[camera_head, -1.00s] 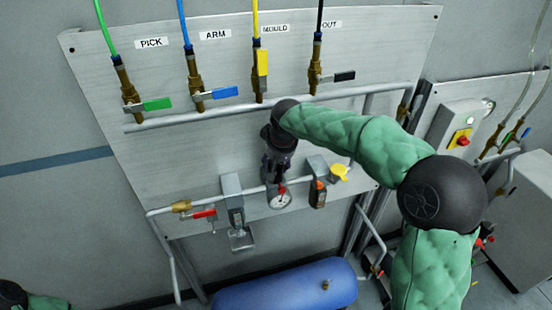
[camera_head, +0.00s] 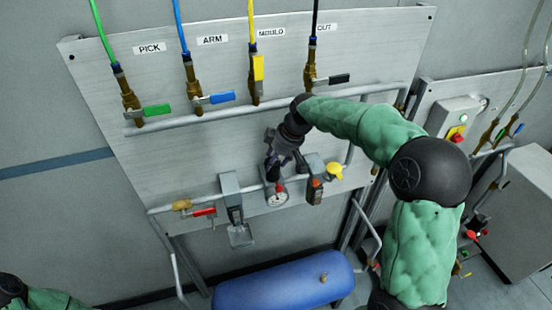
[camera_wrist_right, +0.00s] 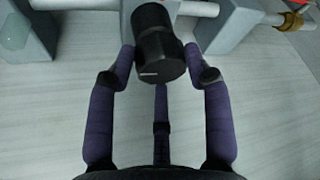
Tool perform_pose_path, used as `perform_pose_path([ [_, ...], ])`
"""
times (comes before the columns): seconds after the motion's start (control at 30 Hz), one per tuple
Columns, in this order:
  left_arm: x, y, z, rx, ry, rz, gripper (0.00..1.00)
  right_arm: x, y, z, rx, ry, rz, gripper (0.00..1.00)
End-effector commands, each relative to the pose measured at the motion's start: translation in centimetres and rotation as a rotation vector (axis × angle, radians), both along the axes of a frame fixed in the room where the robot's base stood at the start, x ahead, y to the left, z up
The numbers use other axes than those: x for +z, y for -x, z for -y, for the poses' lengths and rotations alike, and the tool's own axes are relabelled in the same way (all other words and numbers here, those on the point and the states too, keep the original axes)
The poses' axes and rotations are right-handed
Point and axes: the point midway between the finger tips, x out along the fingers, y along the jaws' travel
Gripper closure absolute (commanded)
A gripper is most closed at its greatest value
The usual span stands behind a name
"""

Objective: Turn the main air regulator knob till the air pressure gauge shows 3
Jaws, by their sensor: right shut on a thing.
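The main air regulator knob (camera_wrist_right: 158,52) is black and round, with a short white mark on its end face, in the right wrist view. My right gripper (camera_wrist_right: 162,68) is shut on it, with purple-padded fingers on both sides. In the head view the right gripper (camera_head: 280,152) reaches the regulator from the upper right and hides most of the knob. The air pressure gauge (camera_head: 277,198) is a small white round dial with a red part at its top, just below the regulator. Its needle is too small to read. My left gripper is not in view; only a bit of its arm shows at bottom left.
Valves with green (camera_head: 157,111), blue (camera_head: 222,98), yellow (camera_head: 259,68) and black (camera_head: 339,79) handles line the panel above. A blue tank (camera_head: 285,287) lies below.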

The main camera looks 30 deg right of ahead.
Motion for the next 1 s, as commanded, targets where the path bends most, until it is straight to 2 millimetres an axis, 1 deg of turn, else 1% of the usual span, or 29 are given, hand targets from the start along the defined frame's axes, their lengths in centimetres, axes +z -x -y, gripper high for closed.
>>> perform_pose_path([
  [0.03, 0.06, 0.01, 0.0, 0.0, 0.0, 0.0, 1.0, 0.62, -0.47, -0.01, 0.006, -0.001, 0.019, 0.82],
  [0.57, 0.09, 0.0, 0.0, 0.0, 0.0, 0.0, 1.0, 0.6, -0.48, -0.12, 0.034, -0.002, 0.018, 0.82],
  [0.6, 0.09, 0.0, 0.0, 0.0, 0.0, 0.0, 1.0, 0.59, -0.48, -0.12, 0.033, -0.002, 0.018, 0.47],
  [0.67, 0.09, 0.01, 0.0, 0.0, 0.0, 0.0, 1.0, 0.58, -0.46, -0.15, 0.033, -0.003, 0.018, 0.3],
  [0.7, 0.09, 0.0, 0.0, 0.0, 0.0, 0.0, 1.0, 0.51, -0.42, -0.15, 0.034, -0.003, 0.016, 0.28],
  [1.0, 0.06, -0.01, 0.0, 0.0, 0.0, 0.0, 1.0, 0.26, -0.17, -0.06, 0.035, -0.001, 0.007, 0.28],
])
